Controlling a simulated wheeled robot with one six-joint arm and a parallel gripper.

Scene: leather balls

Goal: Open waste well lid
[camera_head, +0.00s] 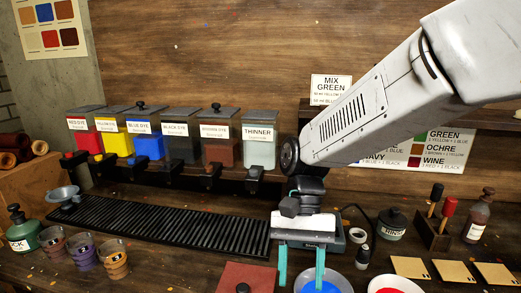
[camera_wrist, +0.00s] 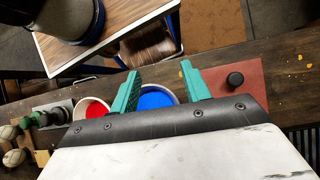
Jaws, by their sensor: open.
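The waste well lid looks to be the flat red-brown square plate (camera_head: 247,277) with a black knob (camera_head: 243,288) at the bench's front edge in the head view. It lies flat and is cut off by the bottom of that picture. In the wrist view the lid (camera_wrist: 222,78) and its knob (camera_wrist: 235,80) lie just right of the fingers. My gripper (camera_head: 301,266) points down with its teal fingers apart and nothing between them. In the wrist view my gripper (camera_wrist: 160,72) is over the blue bowl, beside the lid and apart from the knob.
A bowl of blue liquid (camera_head: 322,285) and a bowl of red liquid (camera_head: 396,287) stand right of the lid. A black slatted grate (camera_head: 170,225) lies behind it. Cups (camera_head: 84,251) stand left. Dye dispensers (camera_head: 150,145) line the back. Leather swatches (camera_head: 452,274) lie at right.

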